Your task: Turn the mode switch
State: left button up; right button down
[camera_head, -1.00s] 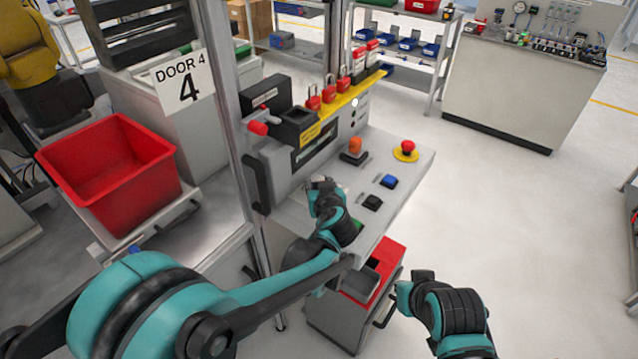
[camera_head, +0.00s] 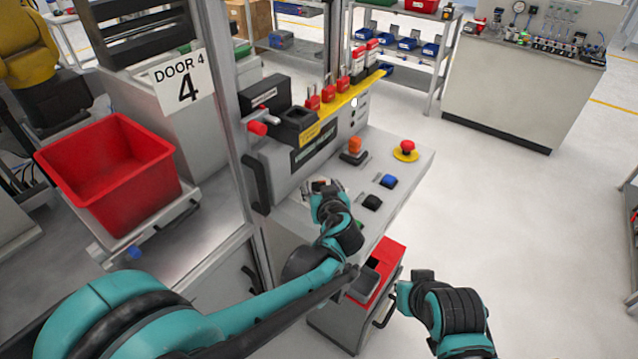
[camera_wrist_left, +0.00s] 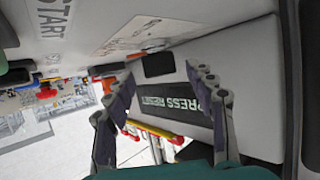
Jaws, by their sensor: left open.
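My left gripper (camera_head: 321,186) is over the left part of the sloped grey control panel (camera_head: 408,178). In the left wrist view its two fingers (camera_wrist_left: 160,76) stand apart with nothing held between them. Beyond the fingertips is a pale label plate (camera_wrist_left: 128,36) with a small metal part on it, which may be the mode switch; I cannot make it out clearly. In the head view the gripper covers most of this spot. My right gripper (camera_head: 418,289) hangs low at the right, clear of the panel; its fingers are not distinct.
The panel also carries an orange switch (camera_head: 354,146), a red mushroom button (camera_head: 407,146), a blue button (camera_head: 389,181) and a black button (camera_head: 372,202). A red bin (camera_head: 110,170) stands left. Floor at right is clear.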

pick_arm(q)
jog(key=v, duration=0.9)
jog(key=s+a+f+g, duration=0.2)
jog(key=s+a, duration=0.1)
jog(key=a, duration=0.4)
jog(key=s+a+f+g, duration=0.2)
jog(key=s+a, duration=0.2)
jog(key=a, duration=0.4)
jog(key=s+a+f+m+g+h, duration=0.2)
jog(key=s+a, duration=0.3)
jog(key=s, duration=0.6)
jog(key=shift+f, duration=0.65)
